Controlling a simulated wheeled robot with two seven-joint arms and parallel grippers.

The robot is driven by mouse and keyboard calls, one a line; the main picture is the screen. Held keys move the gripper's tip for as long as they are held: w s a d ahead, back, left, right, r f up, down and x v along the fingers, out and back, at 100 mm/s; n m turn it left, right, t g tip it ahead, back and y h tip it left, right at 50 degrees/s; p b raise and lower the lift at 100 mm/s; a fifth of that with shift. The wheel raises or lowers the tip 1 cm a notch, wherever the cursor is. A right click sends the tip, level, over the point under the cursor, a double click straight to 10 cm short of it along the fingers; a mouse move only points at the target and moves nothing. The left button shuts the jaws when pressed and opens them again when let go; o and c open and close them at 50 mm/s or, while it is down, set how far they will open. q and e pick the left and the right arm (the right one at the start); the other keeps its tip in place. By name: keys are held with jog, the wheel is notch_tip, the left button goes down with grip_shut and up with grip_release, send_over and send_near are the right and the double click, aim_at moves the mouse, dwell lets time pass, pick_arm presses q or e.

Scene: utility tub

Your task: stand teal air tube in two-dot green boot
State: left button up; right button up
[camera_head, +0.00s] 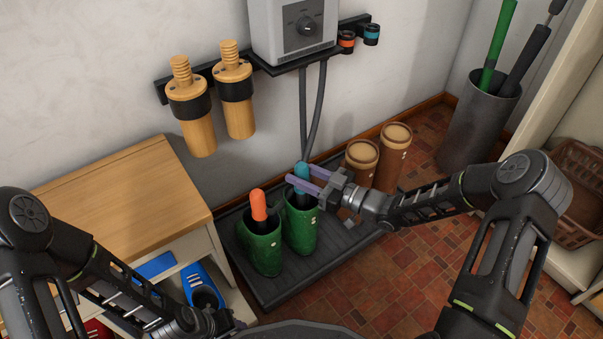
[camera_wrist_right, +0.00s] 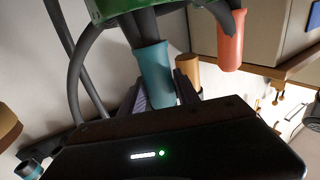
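The teal air tube (camera_head: 302,171) stands upright at the mouth of the right-hand green boot (camera_head: 300,228). My right gripper (camera_head: 298,176) has its purple fingers on both sides of the tube. In the right wrist view the tube (camera_wrist_right: 155,75) fills the space between the fingers (camera_wrist_right: 162,92), which seem to press on it. A dark hose runs from the tube's other end. The orange tube (camera_head: 258,205) stands in the left-hand green boot (camera_head: 262,250). Dots on the boots cannot be made out. My left gripper (camera_head: 225,324) is low at the bottom edge, its fingers unclear.
The boots stand on a dark tray (camera_head: 272,292) with two brown boots (camera_head: 393,160) to the right. The wall unit (camera_head: 292,30) has grey hoses (camera_head: 311,110) hanging down. A wooden bench (camera_head: 120,205) stands left, with blue shoes (camera_head: 202,287) below. A grey bin (camera_head: 475,128) stands right.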

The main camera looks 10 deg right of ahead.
jog(key=o, duration=0.4)
jog(key=shift+s+d+p, duration=0.3)
jog(key=shift+s+d, duration=0.1)
jog(key=shift+d, duration=0.05)
jog(key=p+v, duration=0.2)
jog(key=v, duration=0.4)
jog(key=shift+r, duration=0.1)
jog(key=shift+s+d, duration=0.2)
jog(key=shift+s, duration=0.05)
dwell(0.4)
